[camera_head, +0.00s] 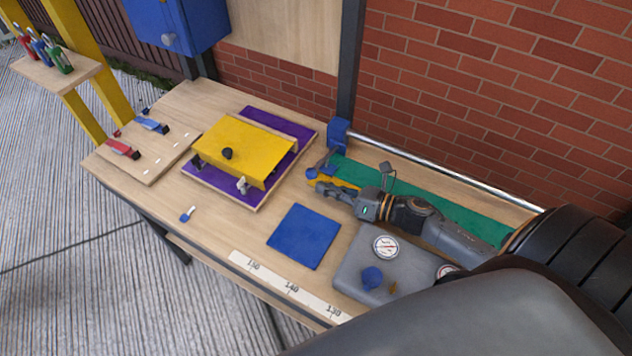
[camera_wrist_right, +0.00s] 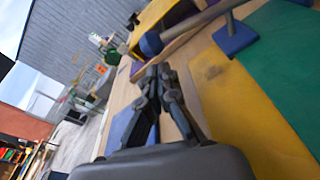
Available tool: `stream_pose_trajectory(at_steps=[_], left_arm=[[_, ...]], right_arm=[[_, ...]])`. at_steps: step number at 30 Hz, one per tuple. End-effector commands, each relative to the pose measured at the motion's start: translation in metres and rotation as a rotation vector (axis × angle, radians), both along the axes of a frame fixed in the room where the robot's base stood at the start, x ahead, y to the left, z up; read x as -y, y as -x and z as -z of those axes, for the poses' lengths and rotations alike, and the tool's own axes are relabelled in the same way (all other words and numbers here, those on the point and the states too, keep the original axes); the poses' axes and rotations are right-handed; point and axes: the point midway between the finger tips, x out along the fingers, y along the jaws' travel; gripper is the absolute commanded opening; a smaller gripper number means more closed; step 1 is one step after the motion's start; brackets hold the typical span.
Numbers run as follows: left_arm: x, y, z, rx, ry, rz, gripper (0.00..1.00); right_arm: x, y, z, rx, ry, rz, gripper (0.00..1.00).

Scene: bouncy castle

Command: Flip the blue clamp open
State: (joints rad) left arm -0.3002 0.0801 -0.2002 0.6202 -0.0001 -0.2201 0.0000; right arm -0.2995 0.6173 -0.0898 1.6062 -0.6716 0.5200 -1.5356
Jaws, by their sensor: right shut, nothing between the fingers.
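My right gripper (camera_head: 319,187) is shut and empty, beside the knob. I cannot tell whether it touches the knob. Another small blue clamp (camera_head: 150,124) lies beside a red clamp (camera_head: 123,148) on a wooden board at the far left. My left gripper is not in view.
Yellow and green sheets (camera_head: 420,195) lie under my right arm. A blue square (camera_head: 303,236), a grey gauge panel (camera_head: 352,268) and a yellow cover (camera_head: 240,145) on a purple base (camera_head: 304,140) share the bench. A brick wall (camera_head: 480,90) stands behind.

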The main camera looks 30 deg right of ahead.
Motion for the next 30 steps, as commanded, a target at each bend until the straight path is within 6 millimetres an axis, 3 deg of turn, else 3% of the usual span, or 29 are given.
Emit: stream_pose_trajectory(at_steps=[9,23,30], left_arm=[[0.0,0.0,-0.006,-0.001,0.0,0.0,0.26],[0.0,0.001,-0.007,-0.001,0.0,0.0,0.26],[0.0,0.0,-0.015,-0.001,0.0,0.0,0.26]], right_arm=[[-0.016,-0.024,0.004,0.0,0.001,0.001,0.0],[-0.017,-0.025,0.003,-0.002,-0.004,0.0,0.0],[-0.015,-0.025,-0.01,-0.036,-0.062,-0.001,0.0]])
